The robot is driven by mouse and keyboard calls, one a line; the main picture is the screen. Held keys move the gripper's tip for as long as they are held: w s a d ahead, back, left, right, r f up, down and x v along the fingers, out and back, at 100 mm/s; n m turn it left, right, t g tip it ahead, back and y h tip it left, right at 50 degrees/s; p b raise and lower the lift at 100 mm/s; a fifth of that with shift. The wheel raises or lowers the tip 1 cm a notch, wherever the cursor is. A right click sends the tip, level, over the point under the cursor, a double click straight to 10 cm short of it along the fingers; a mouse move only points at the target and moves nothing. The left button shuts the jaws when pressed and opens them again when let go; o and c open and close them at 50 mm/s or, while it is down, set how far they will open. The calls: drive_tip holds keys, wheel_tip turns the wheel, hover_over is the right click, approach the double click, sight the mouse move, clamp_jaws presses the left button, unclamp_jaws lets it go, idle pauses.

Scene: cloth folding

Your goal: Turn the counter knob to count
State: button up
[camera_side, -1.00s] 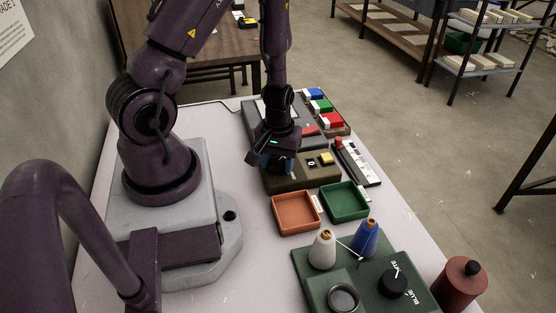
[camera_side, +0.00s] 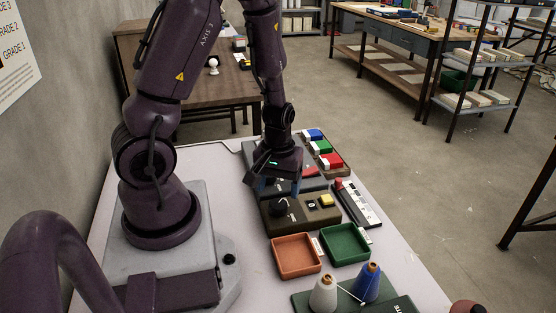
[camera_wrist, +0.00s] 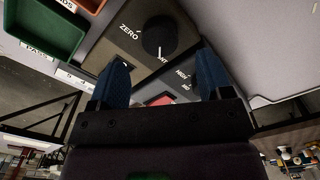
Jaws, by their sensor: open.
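The counter is an olive-brown box (camera_side: 300,222) in the middle of the side view, with a black knob (camera_side: 279,207), a small display that seems to read 0, and a yellow button (camera_side: 326,200). In the wrist view the knob (camera_wrist: 158,36) lies beyond my fingertips. Its white pointer mark faces a partly readable label ending in "NT", away from the ZERO label. My gripper (camera_side: 280,186) is open and empty, with its blue fingers (camera_wrist: 163,70) apart. It hangs behind and above the knob and does not appear to touch it.
An orange tray (camera_side: 296,270) and a green tray (camera_side: 345,255) sit in front of the counter. A black-and-white device with a red knob (camera_side: 357,203) stands to its right. Blue, green and red blocks (camera_side: 331,160) lie behind. Cones of thread (camera_side: 367,283) stand at the front.

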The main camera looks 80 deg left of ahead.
sight(278, 203)
wheel_tip(278, 203, up, 8)
drive_tip(key=shift+f, duration=0.2)
idle(0.5)
drive_tip(key=s+d+r+m+t, duration=0.1)
drive_tip(key=d+r+m+t, duration=0.1)
drive_tip(key=d+r+m, duration=0.3)
drive_tip(key=s+d+r+m+t, duration=0.2)
drive_tip(key=d+r+m, duration=0.4)
drive_tip(key=r, duration=0.7)
drive_tip(key=shift+s+d+t, duration=0.15)
drive_tip(key=shift+d+t, duration=0.1)
drive_tip(key=shift+t, duration=0.55)
drive_tip(key=shift+r, duration=0.1)
